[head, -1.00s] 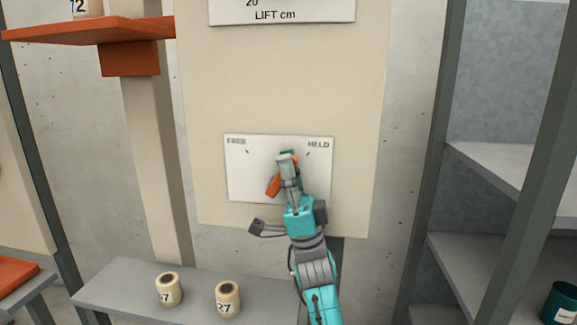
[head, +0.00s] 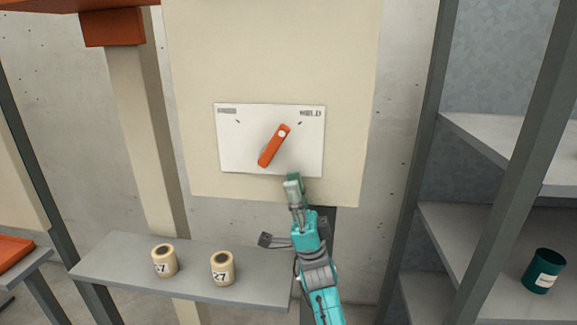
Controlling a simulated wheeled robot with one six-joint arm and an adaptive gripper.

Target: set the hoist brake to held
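The hoist brake is an orange lever (head: 272,148) on a white plate (head: 235,158) fixed to the cream panel. The plate has a FREE label at its upper left and a HELD label (head: 311,113) at its upper right, each with a small tick. The lever slants from lower left to upper right. Its white-dotted upper end points towards the HELD tick. My gripper (head: 293,183) is just below the lever in the picture, near the plate's lower edge, apart from the lever. Its fingers are small and seen from behind, so their opening is unclear.
A grey shelf (head: 120,268) below left carries two cream spools, one (head: 164,261) left of the other (head: 222,268). Grey shelving (head: 450,230) stands at right with a dark green can (head: 544,271). An orange ledge (head: 60,4) is at upper left.

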